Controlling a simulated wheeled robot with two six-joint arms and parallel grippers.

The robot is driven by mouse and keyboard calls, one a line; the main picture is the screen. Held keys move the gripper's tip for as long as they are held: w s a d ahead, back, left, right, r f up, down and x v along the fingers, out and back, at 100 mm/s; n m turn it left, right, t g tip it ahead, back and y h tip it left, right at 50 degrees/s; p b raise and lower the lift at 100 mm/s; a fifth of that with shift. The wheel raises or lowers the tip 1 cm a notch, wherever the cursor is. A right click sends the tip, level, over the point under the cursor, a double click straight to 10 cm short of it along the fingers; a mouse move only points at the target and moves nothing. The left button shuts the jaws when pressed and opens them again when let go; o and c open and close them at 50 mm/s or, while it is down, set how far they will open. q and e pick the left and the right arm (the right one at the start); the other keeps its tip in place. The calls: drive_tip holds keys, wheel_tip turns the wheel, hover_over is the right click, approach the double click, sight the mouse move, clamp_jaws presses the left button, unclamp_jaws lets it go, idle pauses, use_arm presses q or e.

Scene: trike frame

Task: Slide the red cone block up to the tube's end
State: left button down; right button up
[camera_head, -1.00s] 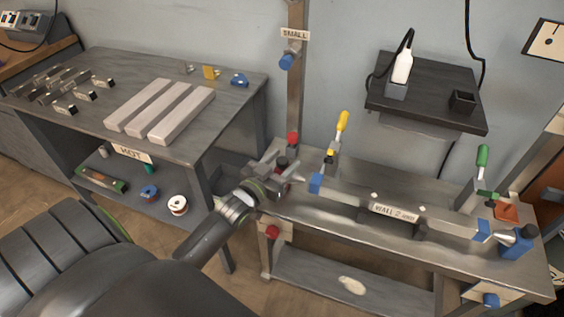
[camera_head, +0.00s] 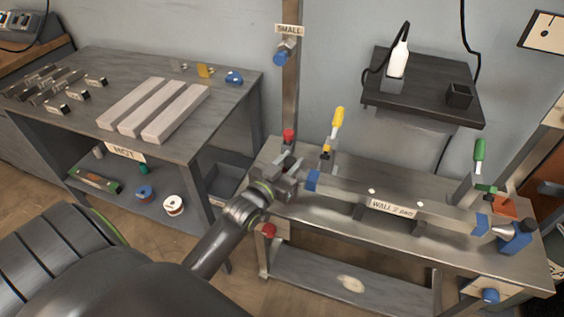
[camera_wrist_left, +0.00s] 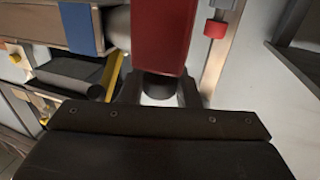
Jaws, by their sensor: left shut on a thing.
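My left gripper (camera_head: 286,180) is at the left end of the bench, just left of the tube. In the left wrist view the red cone block (camera_wrist_left: 162,35) is right in front of the gripper fingers (camera_wrist_left: 160,92). They are shut on a dark knob at its near side. The gripper mostly hides the block in the head view. The tube (camera_head: 345,190) lies along the bench, with a blue band (camera_head: 312,181) at its left end, close to the gripper. The band also shows in the left wrist view (camera_wrist_left: 81,28). My right gripper is not in view.
A blue cone block (camera_head: 515,238) stands at the tube's right end. Clamps with a yellow handle (camera_head: 338,117) and a green handle (camera_head: 479,149) rise behind the tube. A red knob (camera_head: 289,136) is behind my gripper. A table (camera_head: 80,62) with pale bars stands at left.

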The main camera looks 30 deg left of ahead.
use_arm(q)
drive_tip(key=shift+d, duration=0.2)
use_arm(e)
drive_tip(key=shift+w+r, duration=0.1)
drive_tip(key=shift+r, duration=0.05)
use_arm(q)
drive_tip(key=c, duration=1.1)
unclamp_jaws()
drive_tip(key=s, duration=0.6)
drive_tip(key=shift+s+a+f, duration=0.1)
drive_tip(key=shift+s, duration=0.05)
drive_tip(key=shift+s+a+b, duration=0.1)
drive_tip(key=shift+s+b, duration=1.25)
drive_tip(key=shift+s, duration=4.2)
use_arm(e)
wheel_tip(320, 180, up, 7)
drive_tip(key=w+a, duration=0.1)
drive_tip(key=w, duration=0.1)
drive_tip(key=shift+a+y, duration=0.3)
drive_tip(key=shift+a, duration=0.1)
